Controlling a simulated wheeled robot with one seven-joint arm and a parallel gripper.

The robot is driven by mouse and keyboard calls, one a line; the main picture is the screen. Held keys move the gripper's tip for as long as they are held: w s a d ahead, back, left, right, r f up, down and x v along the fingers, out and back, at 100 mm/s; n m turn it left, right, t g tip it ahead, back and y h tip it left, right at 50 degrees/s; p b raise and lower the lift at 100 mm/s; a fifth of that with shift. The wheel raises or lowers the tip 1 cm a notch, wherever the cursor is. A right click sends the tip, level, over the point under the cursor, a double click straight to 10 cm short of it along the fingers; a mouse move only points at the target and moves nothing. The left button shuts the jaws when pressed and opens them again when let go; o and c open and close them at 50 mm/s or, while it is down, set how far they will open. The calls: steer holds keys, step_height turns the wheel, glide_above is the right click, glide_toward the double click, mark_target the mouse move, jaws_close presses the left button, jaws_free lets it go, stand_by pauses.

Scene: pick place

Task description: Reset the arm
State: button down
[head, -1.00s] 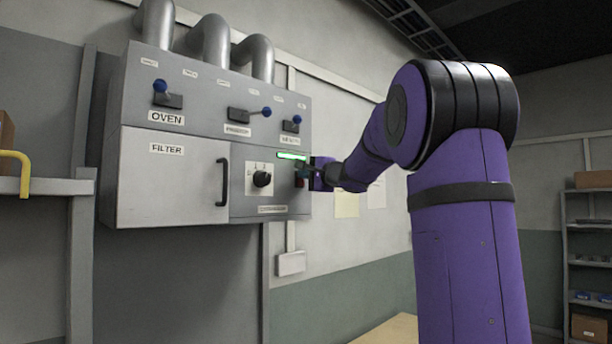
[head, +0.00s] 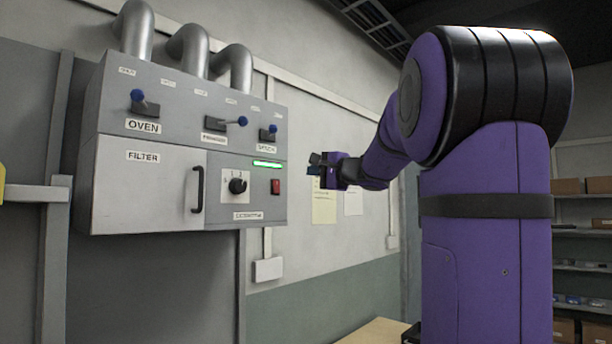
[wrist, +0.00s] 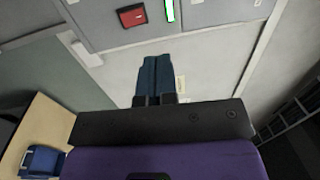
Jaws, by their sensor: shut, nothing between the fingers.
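My gripper (head: 314,170) is at the end of my purple arm, just right of the grey wall panel (head: 143,185) in the head view. It stands apart from the panel. In the wrist view, the two dark blue fingers of my gripper (wrist: 153,78) lie side by side, closed, with nothing between them. The red switch (head: 275,186) and the lit green strip (head: 267,164) on the panel are unobstructed. They also show at the top of the wrist view, the red switch (wrist: 131,16) left of the green strip (wrist: 169,9).
The panel carries levers with blue knobs, a black rotary knob (head: 237,186) and a filter door (head: 150,185) with a black handle. A wooden table top (head: 375,332) is below. Shelves (head: 585,232) with boxes stand at the far right. A blue object (wrist: 42,160) lies on the table.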

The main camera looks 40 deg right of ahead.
steer(key=shift+s, duration=0.15)
stand_by(0.5)
steer(key=s+a+f+n+g+y, duration=0.2)
steer(key=s+a+f+n+g, duration=0.15)
steer(key=a+f, duration=0.6)
steer(key=s+a+f+n+g+y, duration=0.3)
steer(key=a+f+n+g, duration=0.15)
steer(key=a, duration=0.95)
steer(key=s+a+f+n+g+h, duration=0.2)
steer(key=s+a+f+n+g, duration=0.1)
steer(key=s+f, duration=0.5)
steer(key=s+a+f+n+g+h, duration=0.2)
steer(key=s+f+n, duration=0.4)
steer(key=s+f, duration=0.3)
steer(key=shift+a+n+g+h, duration=0.3)
steer(key=shift+a+g+h, duration=0.1)
steer(key=shift+a+h, duration=0.4)
steer(key=shift+s, duration=0.1)
